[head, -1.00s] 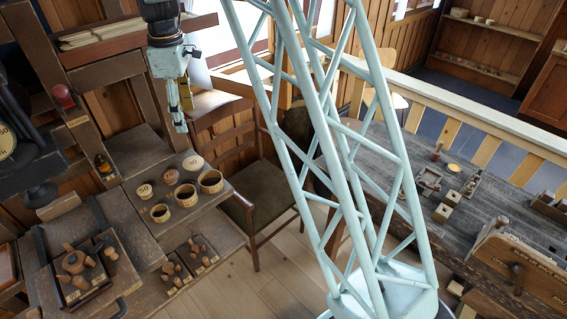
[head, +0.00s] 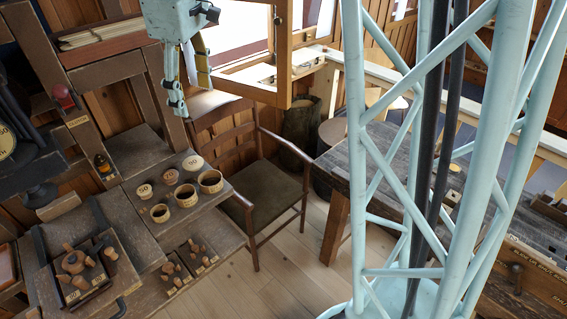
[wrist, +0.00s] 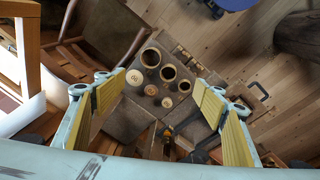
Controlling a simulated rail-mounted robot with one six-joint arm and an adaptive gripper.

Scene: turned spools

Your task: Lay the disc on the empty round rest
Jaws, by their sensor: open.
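My gripper (head: 191,96) hangs open at the upper left of the head view, above the chair and bench. In the wrist view its yellow-padded fingers (wrist: 160,92) stand wide apart with nothing between them. On the bench are three pale or tan discs: a large one (head: 193,162), one with a reddish top (head: 170,177) and one marked 50 (head: 144,191). Three open, dark-centred wooden round pieces (head: 161,212) stand beside them. A yellow round piece (head: 454,167) lies on the right table. I cannot tell which piece is the task's disc or which is the empty round rest.
A wooden chair (head: 262,177) stands right of the bench. A tray (head: 78,274) with turned wooden pieces sits at the lower left. A small dark bottle (head: 103,164) stands behind the bench. My pale lattice column covers much of the right table (head: 345,165).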

